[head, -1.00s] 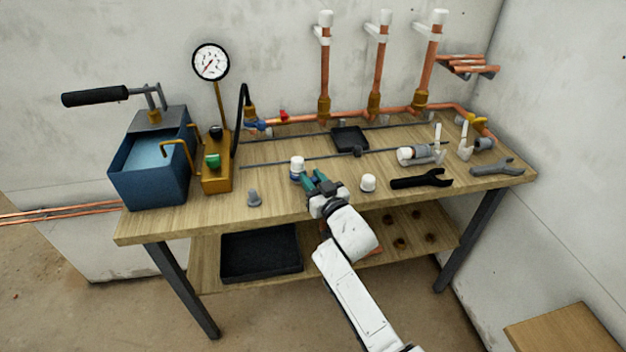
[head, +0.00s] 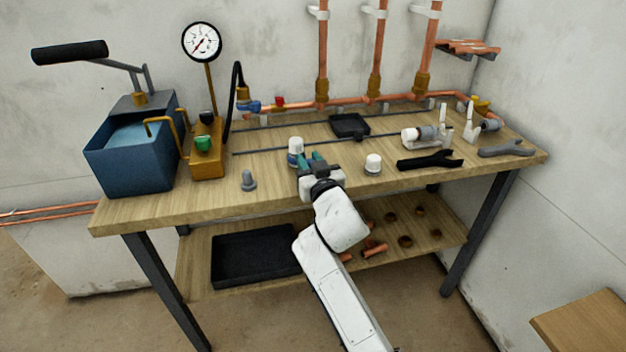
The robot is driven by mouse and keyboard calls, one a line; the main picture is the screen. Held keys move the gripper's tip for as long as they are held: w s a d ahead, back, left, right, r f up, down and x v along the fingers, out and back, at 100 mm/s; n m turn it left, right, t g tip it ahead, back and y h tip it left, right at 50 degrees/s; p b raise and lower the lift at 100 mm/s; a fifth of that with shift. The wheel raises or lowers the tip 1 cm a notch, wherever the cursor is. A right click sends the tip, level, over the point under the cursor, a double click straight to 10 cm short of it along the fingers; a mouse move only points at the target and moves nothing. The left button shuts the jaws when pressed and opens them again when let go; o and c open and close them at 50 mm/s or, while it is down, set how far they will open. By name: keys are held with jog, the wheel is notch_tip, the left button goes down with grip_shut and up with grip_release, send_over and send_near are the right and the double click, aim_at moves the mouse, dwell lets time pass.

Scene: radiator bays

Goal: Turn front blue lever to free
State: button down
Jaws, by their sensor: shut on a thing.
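A small upright part with a white cap and a blue band (head: 296,147) stands near the middle of the bench's front half. My gripper (head: 310,160), with teal fingertips, reaches it from the front right. Its jaws are shut at the blue band; the fingers and wrist hide the lower part, so I cannot make out a lever's shape or angle there. Another blue lever-like piece (head: 249,107) sits farther back on the copper pipe, by the hose's brass end.
A blue tank with a black-handled pump (head: 130,160) and a brass block with a green knob (head: 207,155) stand left. Copper risers stand behind.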

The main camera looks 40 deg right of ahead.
aim_at(294, 165)
jog(key=shift+a+f+m+h+b, duration=0.2)
jog(key=shift+f+m+h+b, duration=0.15)
jog(key=shift+b, duration=0.85)
jog(key=b, duration=0.1)
jog(key=g+h+b, duration=0.1)
jog(key=b, duration=0.1)
jog(key=shift+w+a+m, duration=0.15)
jog(key=shift+a+m, duration=0.1)
jog(key=shift+m, duration=0.1)
jog(key=m+g+h+b, duration=0.1)
jog(key=b, duration=0.2)
jog(key=a+m+g+h+b, duration=0.1)
jog(key=b, duration=0.2)
jog(key=shift+w+h, duration=0.2)
jog(key=shift+h, duration=0.15)
jog(key=m+g+h+b, duration=0.1)
jog(key=g+b, duration=0.1)
jog(key=w+a+m+g+h+b, duration=0.1)
jog(key=m+b, duration=0.1)
jog(key=b, duration=0.1)
jog(key=shift+a+r+g+h, duration=0.1)
jog(key=shift+r+g+h, duration=0.1)
jog(key=shift+g+h, duration=0.2)
jog(key=shift+a+r+m+g+b, duration=0.1)
jog(key=shift+m+g+b, duration=0.2)
jog(key=shift+g+b, duration=0.15)
jog(key=c, duration=1)
grip_release()
jog(key=shift+t, duration=0.25)
